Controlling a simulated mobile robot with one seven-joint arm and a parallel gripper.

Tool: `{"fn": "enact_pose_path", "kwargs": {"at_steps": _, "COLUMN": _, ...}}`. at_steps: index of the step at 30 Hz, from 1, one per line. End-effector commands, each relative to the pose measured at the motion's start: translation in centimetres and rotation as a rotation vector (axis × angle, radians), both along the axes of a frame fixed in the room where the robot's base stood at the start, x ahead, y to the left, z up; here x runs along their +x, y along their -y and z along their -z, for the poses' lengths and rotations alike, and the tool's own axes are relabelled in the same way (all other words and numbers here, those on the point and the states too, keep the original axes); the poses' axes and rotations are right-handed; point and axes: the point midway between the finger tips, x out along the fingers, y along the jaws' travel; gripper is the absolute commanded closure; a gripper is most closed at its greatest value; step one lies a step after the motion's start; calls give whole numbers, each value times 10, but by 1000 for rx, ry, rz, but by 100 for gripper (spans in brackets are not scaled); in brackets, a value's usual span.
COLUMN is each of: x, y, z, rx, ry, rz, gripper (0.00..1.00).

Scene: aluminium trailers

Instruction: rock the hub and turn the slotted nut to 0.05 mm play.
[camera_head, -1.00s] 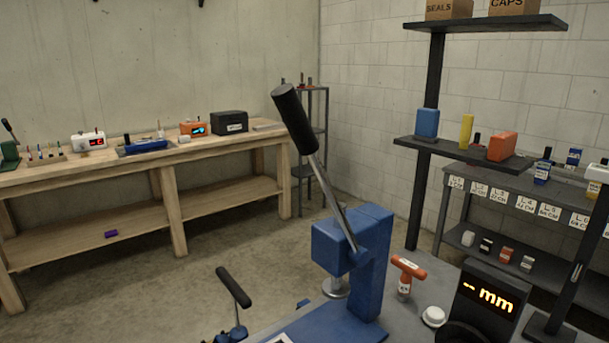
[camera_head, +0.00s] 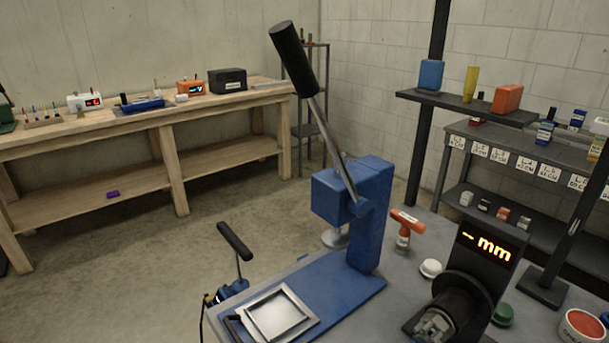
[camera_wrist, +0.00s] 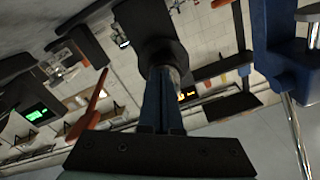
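A black round hub-like part (camera_head: 462,300) with a grey metal end (camera_head: 434,325) sits at the bottom of the head view, in front of a black readout (camera_head: 488,246) showing orange dashes and "mm". I cannot make out the nut's slots, and the lower end is cut off by the frame. My gripper (camera_wrist: 161,98) shows only in the wrist view, as two dark blue fingers close together. Their tips overlap a dark rounded shape (camera_wrist: 150,25) with a metallic part below it. I cannot tell whether they touch it or what it is.
A blue press (camera_head: 366,215) with a tall black-handled lever (camera_head: 293,58) stands mid-bench. An orange T-handled tool (camera_head: 404,232), a white cap (camera_head: 431,268), a green cap (camera_head: 502,315) and a red-topped tin (camera_head: 583,327) stand nearby. A shelf post (camera_head: 556,262) rises at right.

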Motion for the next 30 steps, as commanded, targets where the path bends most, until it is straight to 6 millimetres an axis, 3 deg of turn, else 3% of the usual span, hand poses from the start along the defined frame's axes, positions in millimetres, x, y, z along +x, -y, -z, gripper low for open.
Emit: {"fn": "enact_pose_path", "kwargs": {"at_steps": 30, "x": 7, "y": -4, "z": -10, "rx": -8, "ry": 15, "rz": 2, "gripper": 100}}
